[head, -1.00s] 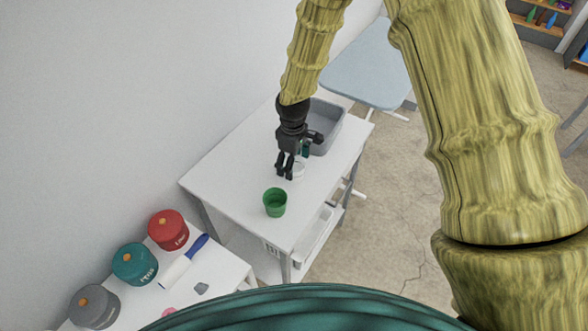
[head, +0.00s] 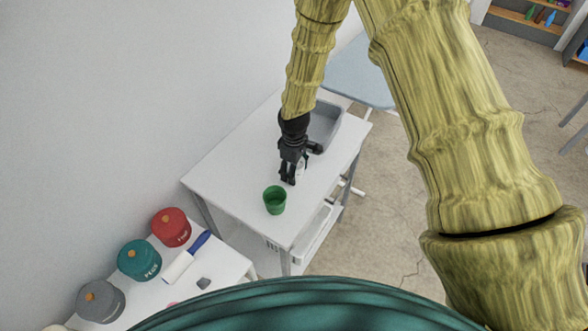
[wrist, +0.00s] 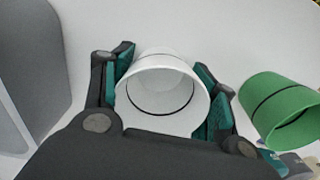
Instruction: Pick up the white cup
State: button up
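The white cup (wrist: 160,62) stands on the white table with its open rim facing the wrist camera. In the head view the cup (head: 300,168) is mostly hidden behind my gripper (head: 288,182). In the wrist view my gripper (wrist: 165,55) has one finger on each side of the cup, with the teal pads facing its wall. The fingers are spread about as wide as the cup. The pads are very close to it, and I cannot tell whether they touch.
A green cup (head: 275,200) stands near the front of the white table (head: 235,165), to the right of the white cup in the wrist view (wrist: 282,110). A grey bin (head: 325,125) is behind my gripper.

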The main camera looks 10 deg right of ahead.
jog(key=shift+r, duration=0.1)
jog(key=shift+c, duration=1.2)
